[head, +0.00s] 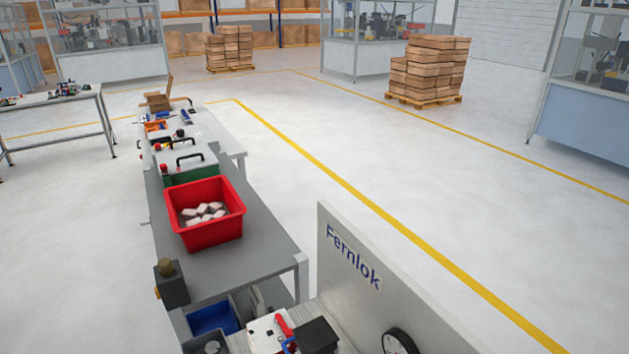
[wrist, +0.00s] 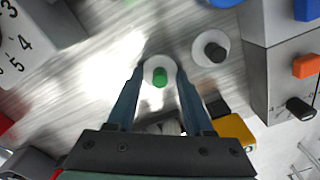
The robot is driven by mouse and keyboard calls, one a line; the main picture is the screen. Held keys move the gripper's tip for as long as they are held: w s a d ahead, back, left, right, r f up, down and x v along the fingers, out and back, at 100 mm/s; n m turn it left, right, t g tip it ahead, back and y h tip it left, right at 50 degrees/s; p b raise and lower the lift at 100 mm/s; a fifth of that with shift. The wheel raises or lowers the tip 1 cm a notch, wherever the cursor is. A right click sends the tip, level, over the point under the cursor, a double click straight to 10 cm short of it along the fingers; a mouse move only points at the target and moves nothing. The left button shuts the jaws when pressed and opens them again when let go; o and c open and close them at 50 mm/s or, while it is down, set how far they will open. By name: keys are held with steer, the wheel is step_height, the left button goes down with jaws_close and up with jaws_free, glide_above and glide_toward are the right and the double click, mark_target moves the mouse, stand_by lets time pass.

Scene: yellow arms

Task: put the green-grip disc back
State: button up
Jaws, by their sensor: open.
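The green-grip disc (wrist: 154,64), a pale round disc with a green knob (wrist: 159,78) at its middle, shows in the wrist view near the picture's centre. It appears to lie on a light grey streaked surface. My gripper (wrist: 161,71) is open, with its blue fingers on the left and right sides of the disc. I cannot tell whether either finger touches it. A similar pale disc with a black grip (wrist: 213,52) lies just to the right, outside the fingers. I cannot make out the green-grip disc or my gripper in the head view.
In the wrist view, a box with numbers (wrist: 30,45) stands left, and a grey unit with orange and black knobs (wrist: 283,75) right. A yellow thing (wrist: 236,131) is near the right finger. The head view shows a red bin (head: 207,236) and a Fernlok panel (head: 345,285).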

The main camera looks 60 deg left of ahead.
steer(key=shift+r, duration=0.1)
step_height(320, 180, up, 12)
stand_by(0.5)
steer(key=shift+r, duration=0.1)
steer(key=w+a+r+m+t+y, duration=0.2)
steer(key=w+r+m+t+y, duration=0.4)
steer(key=w+r, duration=1)
steer(key=w+d+r+m+t+h, duration=0.1)
steer(key=w+d+r+m+t, duration=0.3)
steer(key=r, duration=0.5)
steer(key=w+d+r+m+t+h, duration=0.1)
steer(key=w+r+m+t, duration=0.4)
steer(key=r, duration=0.4)
steer(key=s+d+r+m+t+h, duration=0.1)
steer(key=d+r+m+t, duration=0.25)
steer(key=r, duration=0.65)
steer(key=d+r+m+t, duration=0.3)
steer(key=d+r+m, duration=0.15)
steer(key=r, duration=0.45)
steer(key=s+d+r+m+t+h, duration=0.1)
steer(key=s+d+r+m+t, duration=0.2)
steer(key=r, duration=0.4)
steer(key=s+d+r+m+t+h, duration=0.2)
steer(key=s+d+r+t, duration=0.1)
steer(key=s+r, duration=0.3)
steer(key=shift+s+d+r+m, duration=0.2)
steer(key=shift+d+r+m, duration=0.2)
steer(key=shift+d+r, duration=0.15)
